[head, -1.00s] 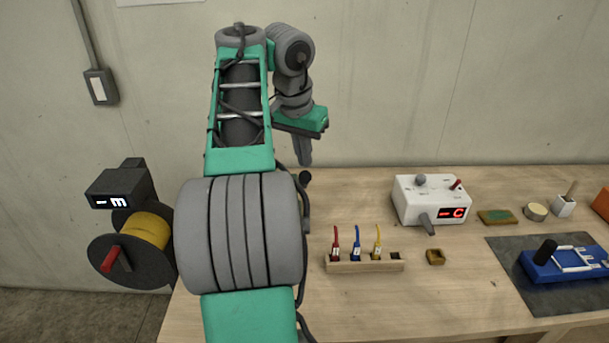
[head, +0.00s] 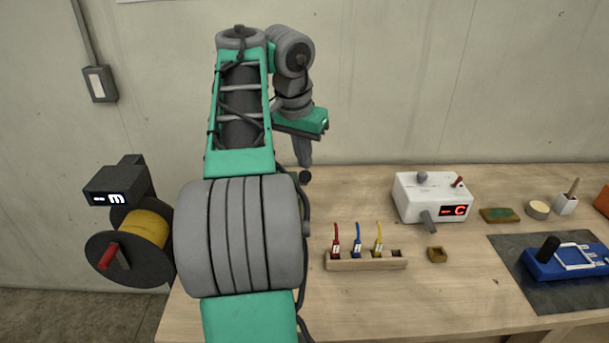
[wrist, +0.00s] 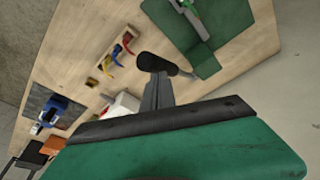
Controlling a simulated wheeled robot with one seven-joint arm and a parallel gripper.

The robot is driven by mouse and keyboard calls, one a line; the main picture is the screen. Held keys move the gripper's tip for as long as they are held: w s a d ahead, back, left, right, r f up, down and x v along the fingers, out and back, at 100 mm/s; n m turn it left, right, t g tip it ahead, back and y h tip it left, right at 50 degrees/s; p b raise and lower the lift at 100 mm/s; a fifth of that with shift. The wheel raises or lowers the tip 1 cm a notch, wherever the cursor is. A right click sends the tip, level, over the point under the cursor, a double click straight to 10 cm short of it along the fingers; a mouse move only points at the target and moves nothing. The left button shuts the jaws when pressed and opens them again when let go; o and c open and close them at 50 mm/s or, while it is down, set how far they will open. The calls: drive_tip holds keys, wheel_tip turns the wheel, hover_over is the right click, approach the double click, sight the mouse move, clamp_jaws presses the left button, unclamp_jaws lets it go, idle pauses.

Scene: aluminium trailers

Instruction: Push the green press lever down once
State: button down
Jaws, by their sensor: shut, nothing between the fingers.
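A black knob (wrist: 151,62) on a short grey rod, which looks like the lever's grip, is just beyond my fingertips. My gripper (head: 305,164) is shut, empty, and points down over the knob. Its fingers (wrist: 155,88) also show in the wrist view. I cannot tell whether they touch the knob.
A rack (head: 365,264) with red, blue and yellow plugs stands on the wooden table, right of my arm. Behind it is a white box (head: 420,205) with a red display. A blue device (head: 560,264) lies on a grey mat. A cable spool (head: 140,245) is at left.

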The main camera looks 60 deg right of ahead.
drive_tip(key=shift+a+f+b+x, duration=0.45)
drive_tip(key=shift+a+b+x, duration=1.3)
drive_tip(key=shift+b+x, duration=5.3)
drive_tip(key=d+p+v, duration=0.1)
drive_tip(key=p+v, duration=0.4)
drive_tip(key=p, duration=0.1)
drive_tip(key=d+p+v, duration=0.1)
drive_tip(key=p+v, duration=0.4)
drive_tip(key=d+r+p+v, duration=0.1)
drive_tip(key=d+p+v, duration=0.1)
drive_tip(key=p+v, duration=0.4)
drive_tip(key=shift+r+p, duration=0.1)
drive_tip(key=shift+p, duration=0.2)
